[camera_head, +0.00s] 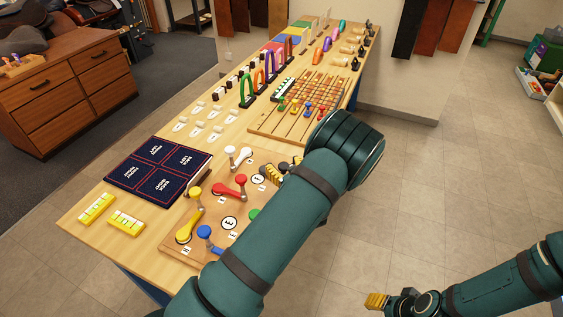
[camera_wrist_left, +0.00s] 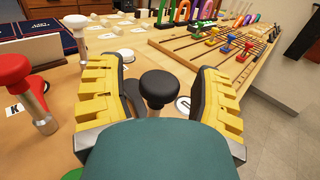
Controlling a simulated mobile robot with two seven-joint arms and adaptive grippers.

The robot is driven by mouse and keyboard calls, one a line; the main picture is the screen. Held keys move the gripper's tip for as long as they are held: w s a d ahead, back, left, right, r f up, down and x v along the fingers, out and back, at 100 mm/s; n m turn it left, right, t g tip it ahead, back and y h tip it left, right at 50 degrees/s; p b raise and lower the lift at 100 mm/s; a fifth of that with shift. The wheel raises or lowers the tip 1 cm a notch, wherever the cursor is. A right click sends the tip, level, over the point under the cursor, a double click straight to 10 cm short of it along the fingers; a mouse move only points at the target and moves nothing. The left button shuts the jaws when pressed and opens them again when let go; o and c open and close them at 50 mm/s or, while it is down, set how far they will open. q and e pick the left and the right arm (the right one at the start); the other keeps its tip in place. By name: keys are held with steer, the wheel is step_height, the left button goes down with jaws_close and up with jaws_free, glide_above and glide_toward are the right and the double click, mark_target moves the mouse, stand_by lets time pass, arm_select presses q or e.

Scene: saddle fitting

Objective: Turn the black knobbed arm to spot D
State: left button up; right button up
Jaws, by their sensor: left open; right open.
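The black knob (camera_wrist_left: 160,85) of the black arm stands on its metal post in the left wrist view. My left gripper (camera_wrist_left: 155,95) is open, with a yellow-padded finger on each side of the knob. I cannot tell whether either finger touches it. In the head view my left gripper (camera_head: 281,170) is over the far right part of the wooden board (camera_head: 172,247), and my arm covers much of it. My right gripper (camera_head: 379,301) is open and empty over the floor.
Close by on the board are a red arm (camera_head: 230,190), a white arm (camera_head: 240,157), a yellow arm (camera_head: 189,225) and a blue arm (camera_head: 208,238). A slotted board with coloured pegs (camera_head: 300,108) lies beyond. Navy panels (camera_head: 160,168) lie to the left.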

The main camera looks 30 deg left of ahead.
arm_select(q)
steer(key=shift+x, duration=0.8)
steer(key=shift+w, duration=0.1)
jaws_close()
steer(key=shift+a, duration=0.1)
